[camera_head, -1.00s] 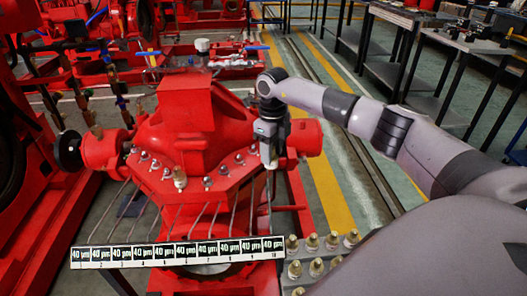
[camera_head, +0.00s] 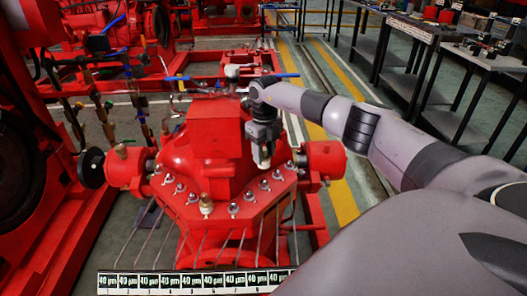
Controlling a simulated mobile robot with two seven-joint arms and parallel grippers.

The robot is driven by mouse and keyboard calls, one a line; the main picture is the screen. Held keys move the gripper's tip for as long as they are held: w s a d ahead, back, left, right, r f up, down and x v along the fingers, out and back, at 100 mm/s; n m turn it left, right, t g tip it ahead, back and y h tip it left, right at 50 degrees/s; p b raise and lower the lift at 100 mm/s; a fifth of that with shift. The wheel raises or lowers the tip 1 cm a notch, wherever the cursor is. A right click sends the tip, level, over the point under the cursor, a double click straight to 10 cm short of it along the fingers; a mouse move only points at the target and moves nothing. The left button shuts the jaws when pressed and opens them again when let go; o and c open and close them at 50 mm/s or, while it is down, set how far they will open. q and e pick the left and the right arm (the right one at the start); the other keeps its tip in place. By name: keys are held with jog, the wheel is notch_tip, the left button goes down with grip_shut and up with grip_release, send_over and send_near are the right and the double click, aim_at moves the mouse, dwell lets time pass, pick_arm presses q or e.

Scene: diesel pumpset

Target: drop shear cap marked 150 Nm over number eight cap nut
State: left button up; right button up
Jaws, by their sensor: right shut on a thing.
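My right gripper (camera_head: 264,163) points down over the right slanted edge of the red pump housing (camera_head: 211,143). It is shut on a small pale piece, probably the shear cap; its marking cannot be read. A row of silver cap nuts runs along the housing's front flange. The number eight cap nut (camera_head: 264,185), counted from the left, stands just below the gripper tips in the picture, apart from them. A brass-coloured cap (camera_head: 206,205) sits at the fifth position. My left gripper is not in view.
A strip of "40 µm" number labels (camera_head: 195,282) lies in front, with thin lines rising towards the nuts. A red cylinder (camera_head: 323,161) juts out at the right of the housing. Grey benches (camera_head: 437,80) stand behind right. My right arm hides the lower right.

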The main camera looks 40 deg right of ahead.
jog(key=shift+r, duration=0.1)
notch_tip(320, 180, down, 5)
jog(key=b, duration=0.3)
jog(key=shift+f, duration=0.35)
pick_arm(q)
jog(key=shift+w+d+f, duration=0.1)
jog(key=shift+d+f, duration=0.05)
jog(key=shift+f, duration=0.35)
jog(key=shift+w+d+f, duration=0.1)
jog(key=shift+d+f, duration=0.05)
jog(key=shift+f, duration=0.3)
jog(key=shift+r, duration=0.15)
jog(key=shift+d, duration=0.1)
pick_arm(e)
jog(key=shift+f, duration=0.15)
